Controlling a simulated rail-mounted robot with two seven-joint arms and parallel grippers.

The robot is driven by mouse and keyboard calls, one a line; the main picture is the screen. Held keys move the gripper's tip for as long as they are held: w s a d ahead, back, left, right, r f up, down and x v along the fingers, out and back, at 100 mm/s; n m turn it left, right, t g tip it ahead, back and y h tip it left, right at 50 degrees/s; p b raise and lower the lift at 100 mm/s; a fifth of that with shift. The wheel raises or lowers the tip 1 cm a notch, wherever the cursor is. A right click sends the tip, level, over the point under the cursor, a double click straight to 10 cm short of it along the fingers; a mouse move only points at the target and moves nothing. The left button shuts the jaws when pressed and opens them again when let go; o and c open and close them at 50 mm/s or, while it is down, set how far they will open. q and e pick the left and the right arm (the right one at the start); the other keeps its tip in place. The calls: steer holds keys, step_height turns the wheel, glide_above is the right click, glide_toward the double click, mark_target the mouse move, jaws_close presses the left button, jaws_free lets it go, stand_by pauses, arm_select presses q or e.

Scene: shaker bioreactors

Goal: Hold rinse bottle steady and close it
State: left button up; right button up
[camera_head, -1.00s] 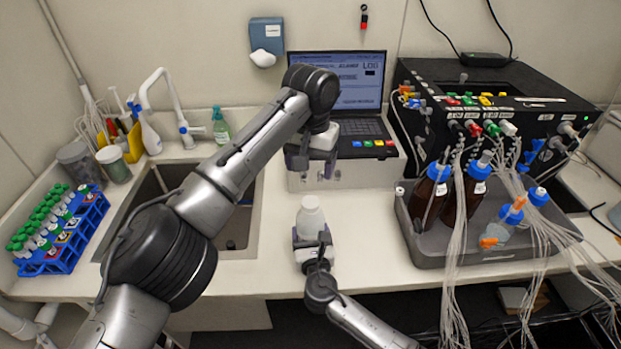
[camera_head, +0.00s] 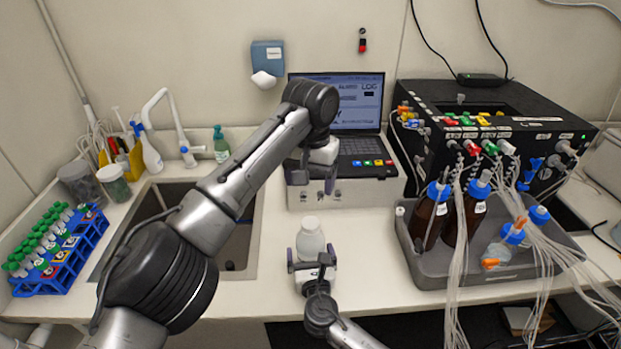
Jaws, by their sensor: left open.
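The rinse bottle (camera_head: 310,240), whitish with a pale top, stands upright on the counter in front of the laptop stand. I cannot tell whether its top is a cap or a bare neck. My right gripper (camera_head: 311,262) is at the bottle's lower part from the front, with one dark finger on each side. The fingers look spread wider than the bottle. My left gripper (camera_head: 312,182) points down behind and above the bottle, open, with no object visible between its fingers. Its arm crosses the view from the lower left.
A laptop (camera_head: 355,120) on a white stand is behind the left gripper. A sink (camera_head: 238,255) lies left, with a blue tube rack (camera_head: 85,248) beyond it. A grey tray (camera_head: 430,277) with brown bottles and tubing is right. Counter between bottle and tray is clear.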

steer(key=shift+s, duration=0.1)
steer(key=s+d+p, duration=0.2)
steer(key=s, duration=1.1)
steer(key=shift+s, duration=0.25)
